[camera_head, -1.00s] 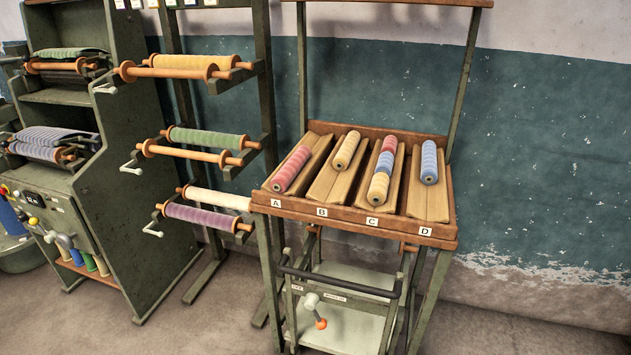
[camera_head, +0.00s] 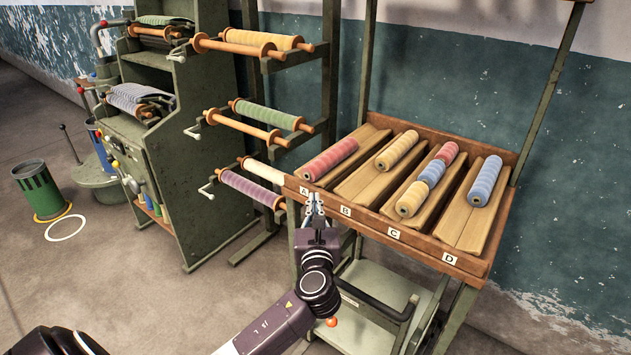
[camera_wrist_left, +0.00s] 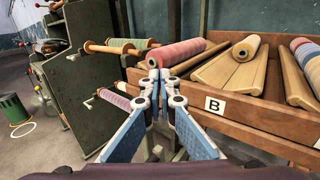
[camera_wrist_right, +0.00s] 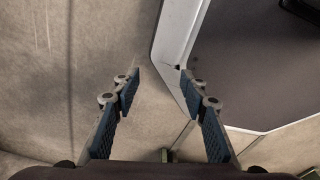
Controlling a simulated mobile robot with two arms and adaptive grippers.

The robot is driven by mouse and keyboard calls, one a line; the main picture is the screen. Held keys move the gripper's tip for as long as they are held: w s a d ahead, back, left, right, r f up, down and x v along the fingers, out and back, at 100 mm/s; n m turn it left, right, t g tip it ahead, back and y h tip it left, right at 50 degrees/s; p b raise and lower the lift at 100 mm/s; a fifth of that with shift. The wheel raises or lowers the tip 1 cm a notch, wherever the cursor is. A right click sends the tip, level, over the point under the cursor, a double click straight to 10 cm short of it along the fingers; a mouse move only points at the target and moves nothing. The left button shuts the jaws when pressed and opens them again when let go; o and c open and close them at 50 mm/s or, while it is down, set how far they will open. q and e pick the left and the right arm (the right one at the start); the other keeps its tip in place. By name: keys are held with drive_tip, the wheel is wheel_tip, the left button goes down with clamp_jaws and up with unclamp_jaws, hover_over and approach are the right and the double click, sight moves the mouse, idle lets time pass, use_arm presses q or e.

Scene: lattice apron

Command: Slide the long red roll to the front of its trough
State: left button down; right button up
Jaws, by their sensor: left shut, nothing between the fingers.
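The long red roll (camera_head: 330,159) lies lengthwise in trough A (camera_head: 375,145), the leftmost trough of the wooden rack. It also shows in the left wrist view (camera_wrist_left: 177,53), its near end close to the front board. My left gripper (camera_head: 314,203) is at the rack's front left corner, just in front of the trough A label. Its fingers are shut and empty, and in the left wrist view the fingertips (camera_wrist_left: 160,76) show just below the roll's near end. I cannot tell whether they touch the rack. My right gripper (camera_wrist_right: 159,78) is open and empty, away from the rack.
Trough B holds a short tan roll (camera_head: 397,151). Trough C holds red, blue and tan rolls (camera_head: 412,199) end to end. Trough D holds a blue roll (camera_head: 485,181). The front board (camera_head: 420,242) runs along the rack. A stand with spindles (camera_head: 268,115) is close on the left.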

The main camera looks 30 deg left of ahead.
sight(314, 176)
use_arm(q)
drive_tip(key=x, duration=0.9)
drive_tip(key=shift+d, duration=0.1)
drive_tip(key=shift+w, duration=0.1)
use_arm(e)
drive_tip(key=shift+w+d+r, duration=0.3)
drive_tip(key=shift+w+d, duration=0.25)
drive_tip(key=shift+d, duration=0.2)
use_arm(q)
drive_tip(key=shift+p+x, duration=0.4)
drive_tip(key=shift+x, duration=0.45)
use_arm(e)
drive_tip(key=shift+a+r, duration=0.15)
drive_tip(key=shift+a, duration=0.15)
use_arm(q)
drive_tip(key=shift+f, duration=0.15)
use_arm(e)
drive_tip(key=shift+s+r, duration=0.1)
